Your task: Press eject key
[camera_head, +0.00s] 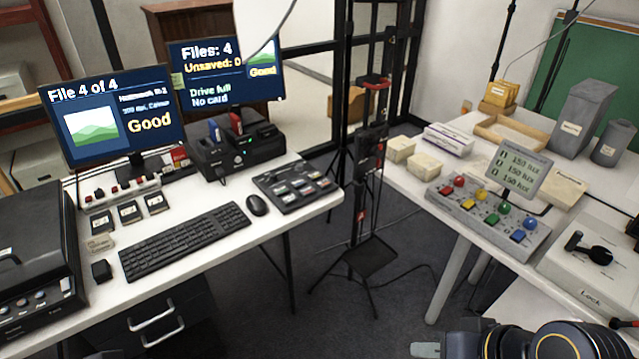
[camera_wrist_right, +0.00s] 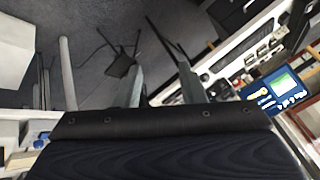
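A black key panel (camera_head: 297,187) with several light and coloured keys lies on the left desk, right of the mouse. A black drive dock (camera_head: 238,150) with a red and a blue cartridge stands behind it. Its front shows a small green light. I cannot read which key is the eject key. My right gripper (camera_head: 426,349) is low at the bottom edge, over the gap between the desks and far from the panel and dock. In the right wrist view its two fingers (camera_wrist_right: 161,82) stand apart with nothing between them. My left gripper is out of view.
The left desk also holds a keyboard (camera_head: 186,240), a mouse (camera_head: 257,205) and monitors (camera_head: 114,117). One screen reads "Drive full". A stand (camera_head: 370,257) rises between the desks. The right table carries a coloured button box (camera_head: 487,222) and a lever box (camera_head: 594,265).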

